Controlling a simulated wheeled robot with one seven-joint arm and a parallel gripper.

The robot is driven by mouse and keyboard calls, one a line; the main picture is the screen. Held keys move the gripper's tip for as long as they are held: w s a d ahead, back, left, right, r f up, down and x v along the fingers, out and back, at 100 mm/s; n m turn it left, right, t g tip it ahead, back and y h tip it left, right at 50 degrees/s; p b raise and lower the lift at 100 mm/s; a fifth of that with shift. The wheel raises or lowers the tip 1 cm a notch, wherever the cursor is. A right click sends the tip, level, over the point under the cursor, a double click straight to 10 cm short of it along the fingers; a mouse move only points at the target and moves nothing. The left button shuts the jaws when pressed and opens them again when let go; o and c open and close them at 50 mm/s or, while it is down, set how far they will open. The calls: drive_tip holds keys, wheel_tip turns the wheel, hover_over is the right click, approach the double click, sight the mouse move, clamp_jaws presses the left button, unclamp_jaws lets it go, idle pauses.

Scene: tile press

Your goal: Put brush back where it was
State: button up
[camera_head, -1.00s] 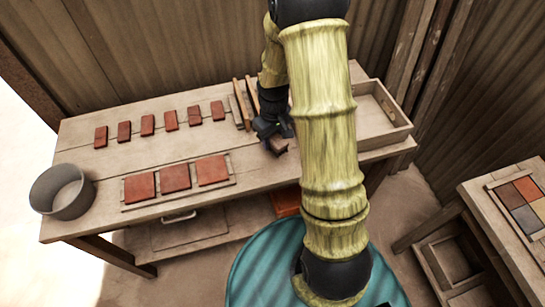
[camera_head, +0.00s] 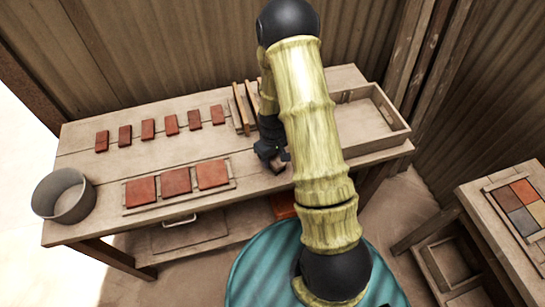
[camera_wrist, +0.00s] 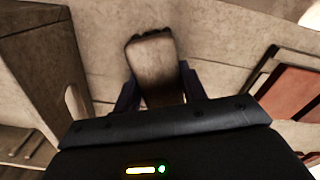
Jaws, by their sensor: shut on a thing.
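My gripper (camera_head: 273,157) is low over the front part of the workbench, right of the three large red tiles. It is shut on the brush (camera_wrist: 155,68), a brown block-like piece with a dark end that sticks out between the fingers in the wrist view. The fingers of my gripper (camera_wrist: 160,92) sit on both sides of it. In the head view only a small part of the brush (camera_head: 282,164) shows under the gripper. I cannot tell whether the brush touches the bench top.
The workbench (camera_head: 85,165) carries a grey pot (camera_head: 63,195), a board with three large tiles (camera_head: 175,182), a row of small tiles (camera_head: 148,128), upright wooden slats (camera_head: 241,108) and an open wooden tray (camera_head: 393,134). A second table (camera_head: 510,235) stands at right.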

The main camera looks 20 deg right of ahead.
drive_tip(key=shift+f, duration=0.25)
drive_tip(key=shift+f, duration=0.15)
drive_tip(key=o, duration=1)
wheel_tip(320, 180, up, 12)
drive_tip(key=b, duration=0.2)
idle(0.4)
